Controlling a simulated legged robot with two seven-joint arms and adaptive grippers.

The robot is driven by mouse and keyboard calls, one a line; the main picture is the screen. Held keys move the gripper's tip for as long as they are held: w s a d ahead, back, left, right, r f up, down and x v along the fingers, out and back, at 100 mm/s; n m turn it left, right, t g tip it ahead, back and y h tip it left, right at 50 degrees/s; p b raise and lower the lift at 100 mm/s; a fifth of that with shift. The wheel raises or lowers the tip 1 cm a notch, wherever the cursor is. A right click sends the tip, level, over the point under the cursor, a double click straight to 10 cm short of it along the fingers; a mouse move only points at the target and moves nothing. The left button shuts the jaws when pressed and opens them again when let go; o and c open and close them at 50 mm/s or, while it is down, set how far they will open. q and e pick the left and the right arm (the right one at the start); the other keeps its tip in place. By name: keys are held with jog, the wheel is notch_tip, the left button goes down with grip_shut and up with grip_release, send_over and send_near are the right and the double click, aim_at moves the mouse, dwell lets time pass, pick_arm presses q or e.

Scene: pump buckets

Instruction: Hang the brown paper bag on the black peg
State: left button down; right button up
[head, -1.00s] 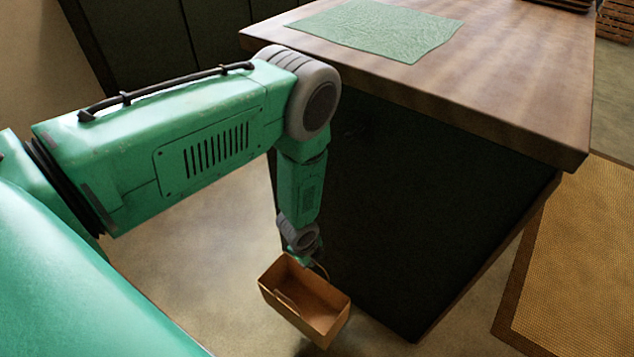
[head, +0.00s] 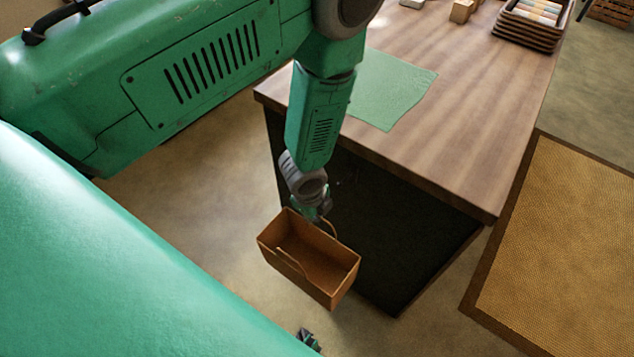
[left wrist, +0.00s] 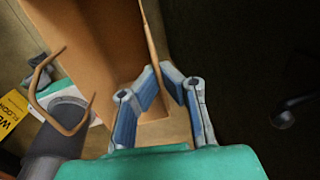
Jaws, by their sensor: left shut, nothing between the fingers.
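The brown paper bag (head: 318,283) is open at the top and has two thin loop handles. It is beside the dark side of the wooden-topped counter. My left gripper (head: 321,217) is just above the bag's far rim in the head view. In the left wrist view, the left gripper (left wrist: 172,68) has its fingertips together, with one thin handle (left wrist: 150,38) running to or behind them. I cannot tell whether that handle hangs on the fingers. The bag (left wrist: 92,45) fills the upper left there. I cannot make out the black peg.
The counter top (head: 455,120) carries a green cloth (head: 392,92) and stacked trays (head: 530,28). A woven mat (head: 565,240) lies on the floor at the right. Bare floor lies left of the bag. A yellow label (left wrist: 12,112) shows in the left wrist view.

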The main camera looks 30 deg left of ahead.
pick_arm(q)
notch_tip(320, 180, up, 8)
jog(key=p, duration=0.4)
pick_arm(e)
notch_tip(320, 180, up, 6)
pick_arm(q)
jog(key=w+b, duration=0.1)
jog(key=w, duration=0.2)
jog(key=w+f+b, duration=0.1)
jog(key=w, duration=0.2)
jog(key=w+f+b, duration=0.1)
jog(key=w, duration=0.3)
jog(key=shift+d+f+b, duration=0.25)
jog(key=shift+d+b, duration=0.1)
jog(key=shift+b, duration=0.05)
jog(key=shift+s+d+r, duration=0.2)
jog(key=shift+s+r, duration=0.1)
jog(key=shift+s, duration=0.2)
pick_arm(e)
notch_tip(320, 180, down, 4)
jog(key=shift+a, duration=0.1)
pick_arm(q)
jog(key=c, duration=1.6)
grip_release()
jog(key=shift+s+f, duration=0.1)
jog(key=shift+c, duration=0.2)
pick_arm(e)
jog(key=shift+w+a, duration=0.1)
